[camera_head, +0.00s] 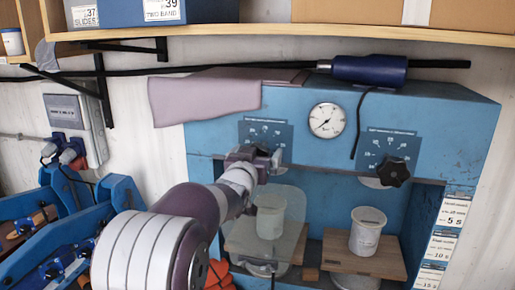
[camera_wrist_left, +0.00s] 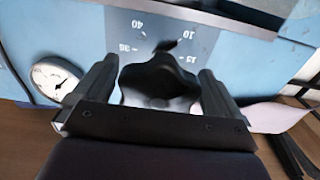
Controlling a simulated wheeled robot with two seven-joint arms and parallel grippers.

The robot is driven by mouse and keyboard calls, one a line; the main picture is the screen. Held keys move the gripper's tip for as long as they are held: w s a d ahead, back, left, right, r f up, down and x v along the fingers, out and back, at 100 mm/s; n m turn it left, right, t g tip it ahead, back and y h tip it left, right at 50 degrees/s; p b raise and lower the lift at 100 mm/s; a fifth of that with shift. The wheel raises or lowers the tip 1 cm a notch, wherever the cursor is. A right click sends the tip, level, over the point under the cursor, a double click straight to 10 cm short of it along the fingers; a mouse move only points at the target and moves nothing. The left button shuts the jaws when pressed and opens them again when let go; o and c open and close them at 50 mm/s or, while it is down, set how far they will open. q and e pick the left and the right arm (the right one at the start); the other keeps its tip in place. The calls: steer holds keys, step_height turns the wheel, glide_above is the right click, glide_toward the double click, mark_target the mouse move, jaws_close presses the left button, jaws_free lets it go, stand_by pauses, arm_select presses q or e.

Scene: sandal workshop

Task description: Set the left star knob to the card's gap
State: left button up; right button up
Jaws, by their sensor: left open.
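The left star knob (camera_wrist_left: 160,82) is black and lobed, seen close up in the left wrist view. Its dial plate (camera_wrist_left: 165,30) appears upside down there, with numbers such as 40, 35, 10 and 15 around the knob. In the head view this dial plate (camera_head: 265,131) is partly covered by my left gripper (camera_head: 258,160), which hides the knob. My left gripper (camera_wrist_left: 156,75) is open, with one finger on each side of the knob; I cannot tell whether they touch it. Printed cards (camera_head: 454,216) hang at the right of the blue press; the top one reads 5 s. My right gripper is not in view.
A second star knob (camera_head: 393,171) sits right of a round gauge (camera_head: 326,120). Below are a clear shield (camera_head: 285,205), a white cup (camera_head: 366,232) on a wooden board (camera_head: 385,262). A pink cloth (camera_head: 200,97) and a blue-handled tool (camera_head: 365,70) lie on top.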

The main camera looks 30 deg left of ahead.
arm_select(q)
steer(key=shift+a, duration=0.1)
steer(key=shift+w, duration=0.15)
steer(key=shift+w+d+f, duration=0.1)
steer(key=shift+d, duration=0.1)
steer(key=shift+c, duration=1.2)
steer(key=shift+a, duration=0.1)
steer(key=c, duration=0.7)
steer(key=shift+f+m+b, duration=0.25)
steer(key=shift+m+b, duration=0.25)
steer(key=shift+b, duration=0.45)
steer(key=m+b, duration=0.3)
steer(key=shift+b, duration=0.35)
steer(key=shift+r+m+b, duration=0.1)
steer(key=shift+m+b, duration=0.7)
steer(key=shift+m, duration=0.4)
steer(key=shift+a+m+b, duration=0.1)
steer(key=shift+m+b, duration=0.5)
steer(key=shift+m, duration=0.6)
steer(key=shift+r, duration=0.1)
